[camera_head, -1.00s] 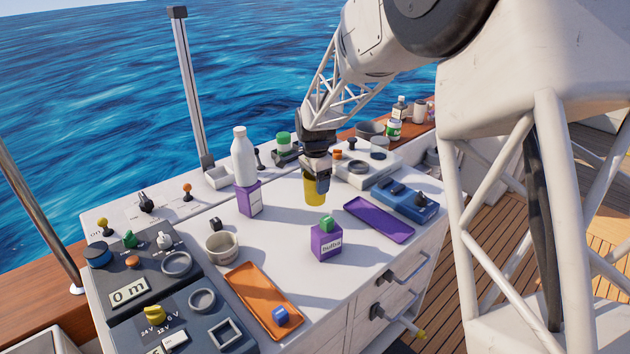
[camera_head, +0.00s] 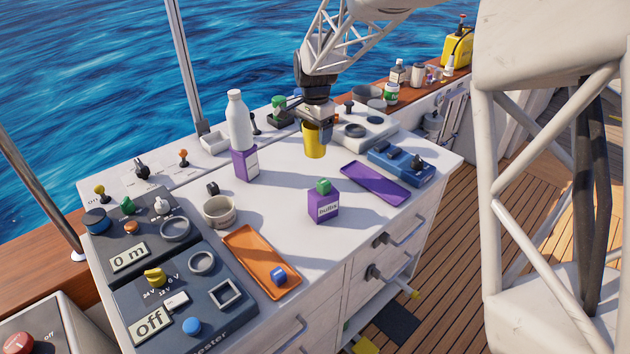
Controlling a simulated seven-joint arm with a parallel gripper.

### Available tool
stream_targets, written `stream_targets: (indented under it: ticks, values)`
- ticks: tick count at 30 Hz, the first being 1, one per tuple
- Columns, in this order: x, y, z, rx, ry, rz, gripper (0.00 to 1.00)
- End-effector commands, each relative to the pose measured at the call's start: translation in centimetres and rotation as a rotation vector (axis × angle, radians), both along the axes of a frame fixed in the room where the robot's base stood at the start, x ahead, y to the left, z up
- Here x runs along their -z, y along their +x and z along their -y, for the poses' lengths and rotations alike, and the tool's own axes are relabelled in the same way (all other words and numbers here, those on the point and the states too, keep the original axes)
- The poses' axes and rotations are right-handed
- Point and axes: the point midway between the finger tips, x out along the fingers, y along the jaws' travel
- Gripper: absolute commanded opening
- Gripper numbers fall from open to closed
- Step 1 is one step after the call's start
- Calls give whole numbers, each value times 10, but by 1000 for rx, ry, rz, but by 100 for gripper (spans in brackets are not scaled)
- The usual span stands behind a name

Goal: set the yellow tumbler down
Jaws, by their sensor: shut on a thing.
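The yellow tumbler (camera_head: 314,143) is upright at the back of the white worktop, right of the white bottle. My gripper (camera_head: 320,128) reaches down from above and is shut on the tumbler, with its fingers at the upper right of it. I cannot tell whether the tumbler's base touches the worktop or hangs just above it.
The white bottle (camera_head: 239,120) stands on a purple box (camera_head: 245,164). A purple box with a green cube (camera_head: 323,206) stands in front. A purple tray (camera_head: 375,184) lies right, an orange tray (camera_head: 254,262) front left. Bare worktop (camera_head: 282,185) lies between.

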Motion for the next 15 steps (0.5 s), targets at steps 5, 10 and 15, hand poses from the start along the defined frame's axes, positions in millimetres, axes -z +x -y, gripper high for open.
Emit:
stream_targets:
  ticks: [5, 10, 15]
  values:
    - [0, 0, 0, 0, 0, 0, 50]
    - [6, 0, 0, 1, -1, -1, 50]
    - [26, 0, 0, 1, -1, -3, 50]
